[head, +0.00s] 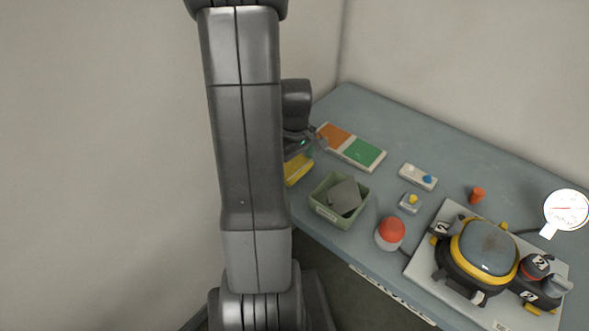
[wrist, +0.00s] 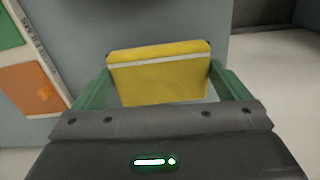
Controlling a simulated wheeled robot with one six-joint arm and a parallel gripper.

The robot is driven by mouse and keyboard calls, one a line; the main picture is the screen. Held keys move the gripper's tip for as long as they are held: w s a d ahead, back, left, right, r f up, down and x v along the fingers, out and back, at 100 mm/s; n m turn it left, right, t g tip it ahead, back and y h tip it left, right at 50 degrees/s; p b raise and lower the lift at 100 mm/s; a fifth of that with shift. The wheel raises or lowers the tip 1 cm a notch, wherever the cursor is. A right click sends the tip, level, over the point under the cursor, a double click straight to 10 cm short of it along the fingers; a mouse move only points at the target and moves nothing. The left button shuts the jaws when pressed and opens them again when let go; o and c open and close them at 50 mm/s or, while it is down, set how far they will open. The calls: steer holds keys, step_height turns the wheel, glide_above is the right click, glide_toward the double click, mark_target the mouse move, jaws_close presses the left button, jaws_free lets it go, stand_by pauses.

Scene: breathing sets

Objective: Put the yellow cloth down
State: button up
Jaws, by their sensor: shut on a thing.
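The yellow cloth (wrist: 158,78) is a folded yellow piece with a pale stripe across it. It sits between the two green fingers of my gripper (wrist: 160,88) in the wrist view, and the gripper is shut on it. In the head view the cloth (head: 298,169) shows beside my arm, at the left edge of the table. My arm hides most of the gripper there. I cannot tell whether the cloth touches the table.
The blue-grey table (head: 390,122) carries an orange and green board (head: 350,147), a green bin (head: 326,211) with a grey thing inside, a red-topped round button (head: 391,232), a small switch box (head: 417,177) and a mounted device (head: 484,254). Bare tabletop lies behind the board.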

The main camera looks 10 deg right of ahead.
mark_target(295, 166)
steer(key=shift+f, duration=1.45)
steer(key=shift+f, duration=0.15)
steer(key=o, duration=0.9)
steer(key=shift+w+r, duration=0.15)
steer(key=shift+r, duration=0.5)
step_height(295, 166, up, 11)
